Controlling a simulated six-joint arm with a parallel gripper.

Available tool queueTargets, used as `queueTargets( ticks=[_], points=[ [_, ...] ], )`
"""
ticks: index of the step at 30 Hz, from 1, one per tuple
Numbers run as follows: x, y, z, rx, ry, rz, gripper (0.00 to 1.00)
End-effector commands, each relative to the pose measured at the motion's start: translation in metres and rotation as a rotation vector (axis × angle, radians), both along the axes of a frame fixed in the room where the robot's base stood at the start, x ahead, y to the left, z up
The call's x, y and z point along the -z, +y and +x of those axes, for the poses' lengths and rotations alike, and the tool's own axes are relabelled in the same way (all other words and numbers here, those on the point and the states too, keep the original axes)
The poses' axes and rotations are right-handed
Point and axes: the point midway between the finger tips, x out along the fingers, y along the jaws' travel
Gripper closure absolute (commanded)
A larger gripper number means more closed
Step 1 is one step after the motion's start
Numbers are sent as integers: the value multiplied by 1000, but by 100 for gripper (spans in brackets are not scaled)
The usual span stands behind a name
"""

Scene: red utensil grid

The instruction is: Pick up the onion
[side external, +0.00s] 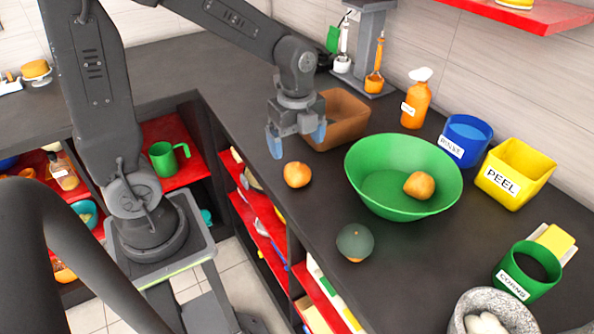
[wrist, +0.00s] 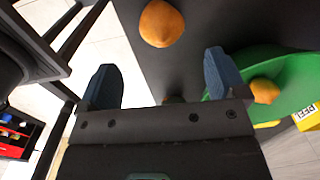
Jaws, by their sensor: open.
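The round orange-tan onion (side external: 297,174) lies on the dark counter, near its left edge and left of the green bowl. It also shows at the top of the wrist view (wrist: 162,23). My gripper (side external: 297,137) is open and empty above the counter, a little behind the onion and apart from it. In the wrist view its two blue fingers are spread wide (wrist: 163,75), and the onion lies beyond them, not between them.
A large green bowl (side external: 365,190) holds a tan round item (side external: 418,185). A brown bin (side external: 335,135) stands close behind my gripper. A dark green round item (side external: 355,242) lies in front. Blue (side external: 466,141) and yellow (side external: 515,173) containers stand right. Counter around the onion is clear.

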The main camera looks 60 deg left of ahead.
Motion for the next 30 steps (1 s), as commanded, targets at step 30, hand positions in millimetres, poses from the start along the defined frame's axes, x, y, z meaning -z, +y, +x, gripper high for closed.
queueTargets(
  ticks=[30],
  points=[
    [88, 5, 2, -3, -3, 2, 11]
  ],
)
